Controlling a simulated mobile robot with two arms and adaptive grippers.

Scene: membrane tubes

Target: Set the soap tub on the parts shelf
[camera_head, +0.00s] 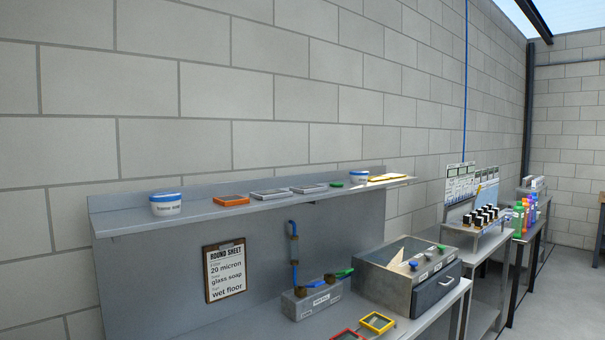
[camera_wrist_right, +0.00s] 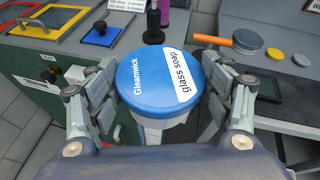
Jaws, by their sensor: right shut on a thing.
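The soap tub (camera_wrist_right: 158,84), white with a blue lid reading "Gleamwick" and "glass soap", is in the right wrist view. My right gripper (camera_wrist_right: 160,108) is shut on it, with one finger on each side, and the tub looks upright. The parts shelf (camera_head: 122,216) is a long grey ledge along the block wall in the head view. Neither my grippers nor the held tub shows in the head view. My left gripper is in neither view.
Bare shelf shows at the far left. A clipboard (camera_head: 225,270) hangs below.

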